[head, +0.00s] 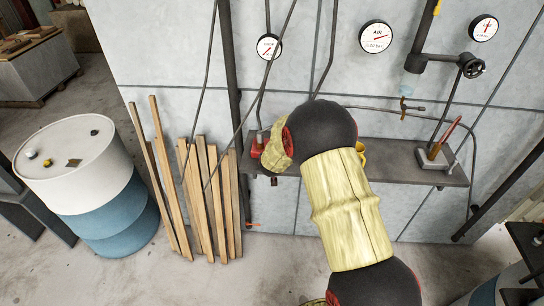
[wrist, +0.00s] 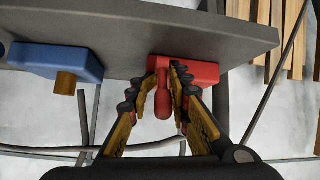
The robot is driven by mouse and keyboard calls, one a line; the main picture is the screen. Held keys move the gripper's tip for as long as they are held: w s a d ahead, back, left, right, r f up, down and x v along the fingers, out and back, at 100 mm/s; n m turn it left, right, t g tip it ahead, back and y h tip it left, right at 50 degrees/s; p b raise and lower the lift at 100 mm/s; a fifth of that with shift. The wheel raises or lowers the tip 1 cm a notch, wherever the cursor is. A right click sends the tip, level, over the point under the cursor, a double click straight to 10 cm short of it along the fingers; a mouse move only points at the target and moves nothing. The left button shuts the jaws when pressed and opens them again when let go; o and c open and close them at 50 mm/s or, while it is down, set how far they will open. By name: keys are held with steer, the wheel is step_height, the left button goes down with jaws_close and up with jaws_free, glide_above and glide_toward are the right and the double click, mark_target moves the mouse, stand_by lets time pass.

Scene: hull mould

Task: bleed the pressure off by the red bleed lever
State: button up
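A red block with a stubby red lever (wrist: 163,100) sits at the edge of the grey shelf in the wrist view. In the head view a bit of the red block (head: 256,150) shows at the shelf's left end, beside my wrist. My gripper (wrist: 160,82) has its two fingers apart, one on each side of the red lever. The right finger is very close to it; I cannot tell whether it touches. My arm hides the gripper in the head view.
A blue block (wrist: 58,62) with a brass stub is left of the red one in the wrist view. The shelf (head: 398,165) also carries a red-handled lever (head: 437,147) at right. Wooden planks (head: 208,195) and a barrel (head: 90,180) stand left. Pressure gauges (head: 376,37) hang above.

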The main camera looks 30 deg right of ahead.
steer(key=shift+o, duration=1.1)
steer(key=shift+a, duration=0.1)
steer(key=shift+s+a+r, duration=0.25)
steer(key=shift+r, duration=0.15)
steer(key=v, duration=1.1)
steer(key=shift+d+f, duration=0.1)
